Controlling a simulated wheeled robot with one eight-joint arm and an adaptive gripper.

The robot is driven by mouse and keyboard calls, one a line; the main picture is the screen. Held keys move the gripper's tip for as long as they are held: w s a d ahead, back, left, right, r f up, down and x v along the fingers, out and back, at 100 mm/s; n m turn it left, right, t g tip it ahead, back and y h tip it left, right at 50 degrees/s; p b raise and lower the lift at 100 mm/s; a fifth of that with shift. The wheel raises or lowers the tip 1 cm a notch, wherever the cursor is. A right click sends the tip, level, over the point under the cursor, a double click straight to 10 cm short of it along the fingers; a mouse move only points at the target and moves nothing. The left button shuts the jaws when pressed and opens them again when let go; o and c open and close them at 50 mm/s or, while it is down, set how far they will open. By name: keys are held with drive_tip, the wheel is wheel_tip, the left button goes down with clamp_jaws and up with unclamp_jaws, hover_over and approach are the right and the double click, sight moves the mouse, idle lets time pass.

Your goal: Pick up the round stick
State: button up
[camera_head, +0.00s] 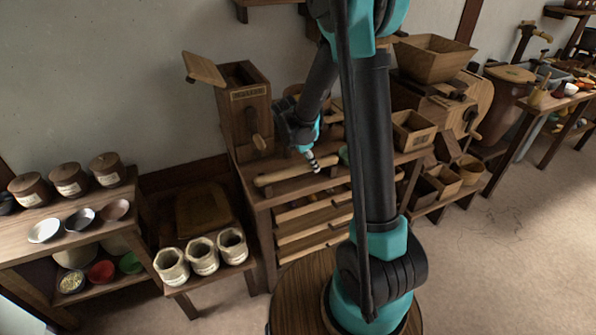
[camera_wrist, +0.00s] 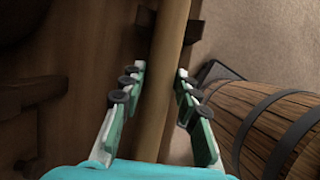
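The round stick (camera_head: 280,176) is a pale wooden rod lying along the front of the dark wooden bench top (camera_head: 290,190) in the head view. In the wrist view the stick (camera_wrist: 160,80) runs lengthwise between my gripper's fingers. My gripper (camera_head: 314,165) is low over the bench beside the stick in the head view. In the wrist view my gripper (camera_wrist: 160,73) is open, with a gap on each side of the stick. Part of the stick is hidden behind my arm in the head view.
A wooden mill box (camera_head: 243,105) stands behind and left of the stick on the bench. A banded barrel (camera_wrist: 275,115) is to the right in the wrist view. White pots (camera_head: 203,256) stand on a low stand at left. Open floor (camera_head: 510,250) lies at right.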

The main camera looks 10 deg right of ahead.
clamp_jaws()
drive_tip(key=shift+r, duration=0.1)
wheel_tip(320, 180, up, 20)
idle(0.6)
